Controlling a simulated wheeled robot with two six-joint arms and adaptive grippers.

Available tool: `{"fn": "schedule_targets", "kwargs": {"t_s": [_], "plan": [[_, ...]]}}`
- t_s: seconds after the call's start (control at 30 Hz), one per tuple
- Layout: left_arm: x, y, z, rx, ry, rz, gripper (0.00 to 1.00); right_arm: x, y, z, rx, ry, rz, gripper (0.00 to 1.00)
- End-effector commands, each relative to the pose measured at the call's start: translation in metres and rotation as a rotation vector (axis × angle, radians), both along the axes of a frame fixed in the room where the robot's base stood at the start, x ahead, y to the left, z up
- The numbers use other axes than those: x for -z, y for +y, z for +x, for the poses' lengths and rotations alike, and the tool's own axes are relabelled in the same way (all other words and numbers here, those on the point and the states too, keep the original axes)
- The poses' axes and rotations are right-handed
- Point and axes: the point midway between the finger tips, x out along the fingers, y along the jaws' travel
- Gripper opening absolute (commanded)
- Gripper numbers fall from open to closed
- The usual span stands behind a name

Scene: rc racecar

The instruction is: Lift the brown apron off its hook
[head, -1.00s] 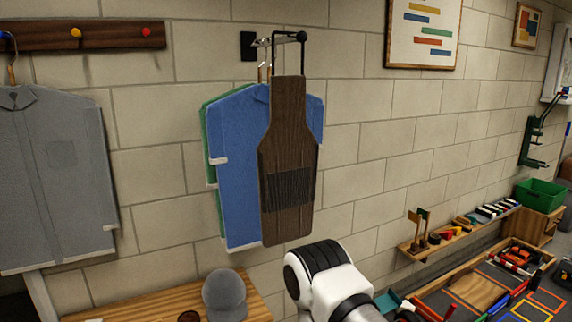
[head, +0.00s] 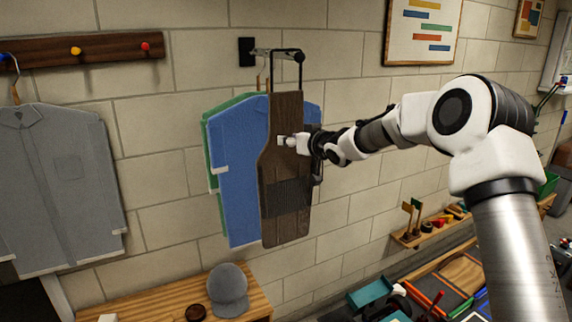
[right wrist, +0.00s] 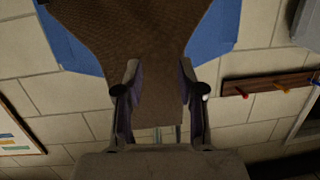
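The brown apron (head: 285,215) hangs in front of a blue shirt in the head view, with its narrow bib upward. A black loop (head: 300,72) runs from its top to the wall hook (head: 272,51). My right gripper (head: 293,141) is at the bib, reaching in from the right. In the right wrist view the apron (right wrist: 140,35) appears upside down, its narrow part between the two spread fingers of my right gripper (right wrist: 159,75). The fingers look open; I cannot tell whether they touch the cloth. My left gripper is not in view.
The blue shirt (head: 235,170) and a green garment (head: 211,130) hang close behind the apron. A grey shirt (head: 60,185) hangs at left. Below stands a wooden bench (head: 258,304) with a grey cap (head: 228,290). A low shelf (head: 412,240) is at right.

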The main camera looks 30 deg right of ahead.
Motion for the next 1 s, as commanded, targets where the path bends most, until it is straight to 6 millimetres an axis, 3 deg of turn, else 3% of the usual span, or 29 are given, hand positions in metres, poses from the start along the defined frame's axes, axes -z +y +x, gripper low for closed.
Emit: {"fn": "schedule_targets", "kwargs": {"t_s": [0.03, 0.1, 0.2, 0.3, 0.73, 1.0], "plan": [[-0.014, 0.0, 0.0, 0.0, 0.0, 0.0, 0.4, -0.062, -0.021, 0.0, 0.023, -0.072, -0.014, 0.39], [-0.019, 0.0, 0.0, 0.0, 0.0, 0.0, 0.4, -0.115, -0.044, -0.003, 0.05, -0.142, -0.03, 0.39], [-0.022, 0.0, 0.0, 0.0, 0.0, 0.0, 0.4, -0.156, -0.061, -0.009, 0.072, -0.196, -0.045, 0.39], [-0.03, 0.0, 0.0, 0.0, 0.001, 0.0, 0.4, -0.167, -0.066, -0.003, 0.079, -0.207, -0.05, 0.39], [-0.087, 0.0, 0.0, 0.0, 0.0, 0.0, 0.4, -0.165, -0.065, 0.061, 0.077, -0.204, -0.052, 0.39], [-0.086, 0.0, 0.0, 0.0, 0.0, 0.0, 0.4, -0.159, -0.064, 0.068, 0.076, -0.206, -0.048, 0.39]]}}
